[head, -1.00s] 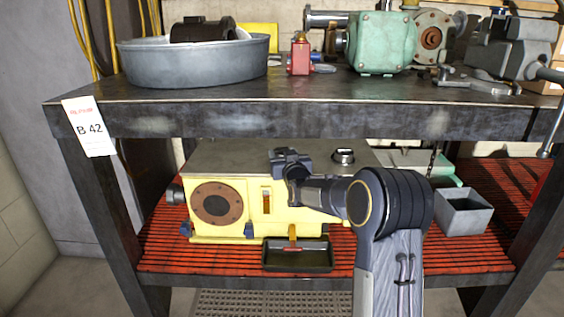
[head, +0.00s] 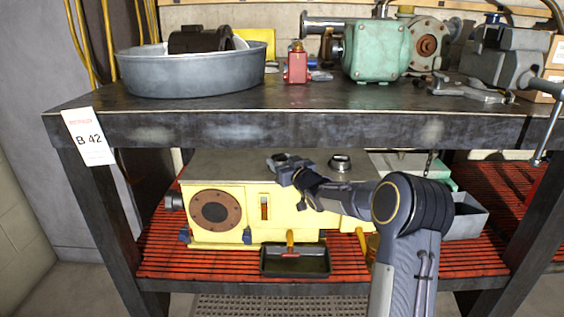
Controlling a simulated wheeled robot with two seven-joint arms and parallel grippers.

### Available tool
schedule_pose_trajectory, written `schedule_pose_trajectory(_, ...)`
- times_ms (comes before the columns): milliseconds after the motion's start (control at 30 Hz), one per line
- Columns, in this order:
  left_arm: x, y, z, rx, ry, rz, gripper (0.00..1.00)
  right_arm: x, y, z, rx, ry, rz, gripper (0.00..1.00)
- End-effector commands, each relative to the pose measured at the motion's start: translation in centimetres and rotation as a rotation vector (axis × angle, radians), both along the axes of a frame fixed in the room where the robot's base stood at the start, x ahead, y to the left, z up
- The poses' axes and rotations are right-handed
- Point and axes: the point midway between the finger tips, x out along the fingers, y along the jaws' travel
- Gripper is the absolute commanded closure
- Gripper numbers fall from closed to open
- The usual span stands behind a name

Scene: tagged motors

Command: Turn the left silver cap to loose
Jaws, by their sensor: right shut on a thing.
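The yellow motor (head: 282,205) sits on the lower shelf, with a grey top plate. My right gripper (head: 279,161) is over the left part of that top plate, its arm reaching in from the lower right. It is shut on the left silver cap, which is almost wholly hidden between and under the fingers. The right silver cap (head: 340,163) stands free on the top plate, to the right of my gripper. Whether the held cap is tight or loose cannot be seen. My left gripper is not in view.
A dark tray (head: 295,272) with a red-handled tool stands in front of the motor on the red slatted shelf (head: 200,262). A grey bin (head: 466,222) is at the right. The upper bench (head: 250,127) overhangs the motor.

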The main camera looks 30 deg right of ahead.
Motion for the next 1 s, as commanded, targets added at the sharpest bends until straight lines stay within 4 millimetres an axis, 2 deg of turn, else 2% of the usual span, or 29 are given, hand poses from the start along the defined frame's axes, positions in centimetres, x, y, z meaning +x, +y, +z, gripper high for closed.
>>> schedule_pose_trajectory(33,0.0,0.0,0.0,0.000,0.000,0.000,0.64,0.0,-0.1,0.1,-0.003,-0.002,-0.003,0.72)
schedule_pose_trajectory(67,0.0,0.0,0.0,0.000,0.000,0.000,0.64,0.0,-0.1,0.1,-0.003,-0.002,-0.003,0.47)
schedule_pose_trajectory(200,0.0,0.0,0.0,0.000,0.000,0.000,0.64,0.0,-0.1,0.1,-0.002,-0.002,-0.002,0.29)
schedule_pose_trajectory(233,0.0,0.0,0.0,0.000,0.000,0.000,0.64,0.0,-0.1,0.1,-0.002,-0.002,-0.002,0.27)
schedule_pose_trajectory(567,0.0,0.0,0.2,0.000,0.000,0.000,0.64,-0.5,0.0,0.1,-0.001,-0.001,-0.001,0.27)
schedule_pose_trajectory(1000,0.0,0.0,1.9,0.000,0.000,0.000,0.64,-7.1,0.0,0.1,-0.001,0.000,-0.003,0.27)
